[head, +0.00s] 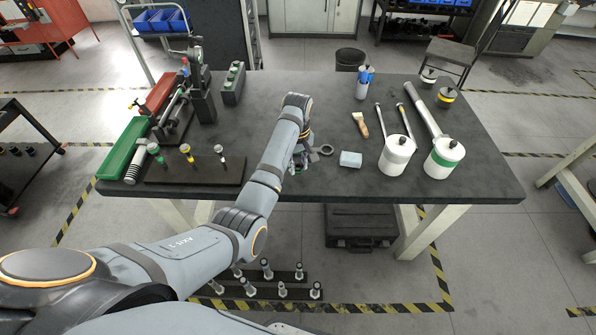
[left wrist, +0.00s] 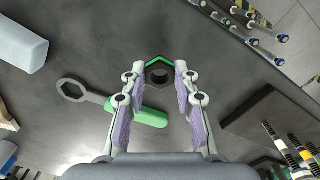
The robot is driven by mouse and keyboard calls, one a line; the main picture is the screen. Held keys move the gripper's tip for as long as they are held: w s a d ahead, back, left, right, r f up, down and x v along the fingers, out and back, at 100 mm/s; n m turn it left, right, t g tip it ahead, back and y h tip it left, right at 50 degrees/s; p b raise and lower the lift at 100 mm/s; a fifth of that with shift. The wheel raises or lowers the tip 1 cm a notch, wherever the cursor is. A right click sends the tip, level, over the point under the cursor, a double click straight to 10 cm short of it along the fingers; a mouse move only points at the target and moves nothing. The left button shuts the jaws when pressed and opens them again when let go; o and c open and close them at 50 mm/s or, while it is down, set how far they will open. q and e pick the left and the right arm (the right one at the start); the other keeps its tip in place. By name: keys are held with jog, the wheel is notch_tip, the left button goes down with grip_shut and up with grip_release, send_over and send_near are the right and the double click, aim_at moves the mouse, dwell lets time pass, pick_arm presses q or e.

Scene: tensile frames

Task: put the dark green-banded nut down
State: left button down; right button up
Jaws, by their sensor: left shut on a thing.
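My left gripper (left wrist: 158,78) is shut on the dark green-banded nut (left wrist: 158,75), which sits between its fingertips. The nut is dark and six-sided with a green edge. Whether it touches the table cannot be told. In the head view my left gripper (head: 301,163) is low over the table's front middle, largely behind my arm, and I cannot make out the nut there. A dark board (head: 195,170) at the table's left front carries green-, yellow- and white-topped posts; it also shows in the left wrist view (left wrist: 262,125). My right gripper is not in view.
A ring wrench (left wrist: 75,90) with a green handle (left wrist: 150,117) lies beside the gripper. The table's front edge is close. Bare tabletop (head: 255,110) lies behind my arm.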

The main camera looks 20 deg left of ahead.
aim_at(298, 176)
pick_arm(q)
jog(key=shift+f, duration=1.6)
jog(key=c, duration=1)
grip_release()
jog(key=shift+f, duration=0.15)
notch_tip(298, 176, up, 12)
jog(key=shift+r+p, duration=0.2)
jog(key=shift+p, duration=0.85)
jog(key=shift+f, duration=0.15)
